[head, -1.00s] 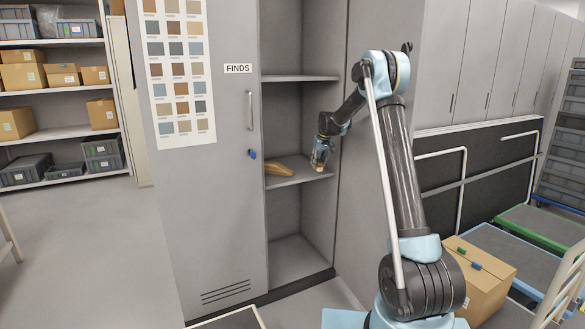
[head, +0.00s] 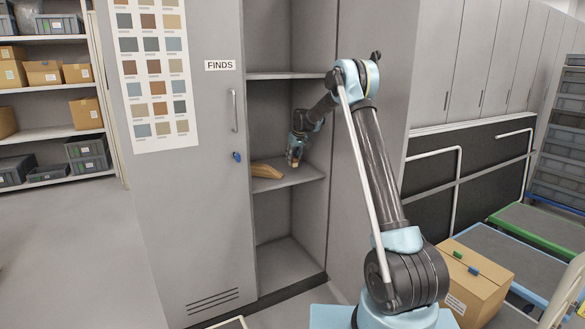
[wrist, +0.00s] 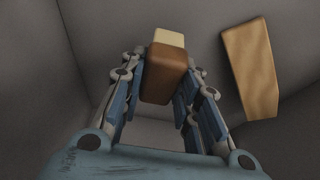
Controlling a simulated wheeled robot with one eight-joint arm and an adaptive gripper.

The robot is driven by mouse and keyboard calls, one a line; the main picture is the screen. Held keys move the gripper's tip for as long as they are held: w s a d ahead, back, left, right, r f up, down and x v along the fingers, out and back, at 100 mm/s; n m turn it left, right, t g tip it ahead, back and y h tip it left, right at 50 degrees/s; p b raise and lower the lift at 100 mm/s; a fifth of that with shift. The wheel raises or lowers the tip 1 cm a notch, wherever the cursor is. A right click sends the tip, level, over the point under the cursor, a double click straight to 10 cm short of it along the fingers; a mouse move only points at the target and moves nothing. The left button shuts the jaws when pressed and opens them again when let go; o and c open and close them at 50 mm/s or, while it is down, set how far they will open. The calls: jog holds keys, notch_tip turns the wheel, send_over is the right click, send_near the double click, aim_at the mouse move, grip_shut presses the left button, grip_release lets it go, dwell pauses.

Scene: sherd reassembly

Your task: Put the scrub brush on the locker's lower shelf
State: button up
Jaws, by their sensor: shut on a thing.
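The scrub brush, a brown block with a cream face (wrist: 168,66), is clamped between the fingers of my gripper (wrist: 160,90) in the wrist view. In the head view my gripper (head: 294,162) is inside the open locker (head: 284,225), just above the right part of the lower shelf (head: 290,181). The brush is small and mostly hidden by the fingers there. I cannot tell whether it touches the shelf.
A tan wooden piece (head: 266,170) lies on the lower shelf left of my gripper; it also shows in the wrist view (wrist: 250,68). The upper shelf (head: 290,75) is above. The locker's side walls are close. A cardboard box (head: 475,275) stands at right.

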aim_at(293, 164)
jog(key=shift+f, duration=1.8)
jog(key=o, duration=1.1)
jog(key=shift+c, duration=0.2)
jog(key=v, duration=1.2)
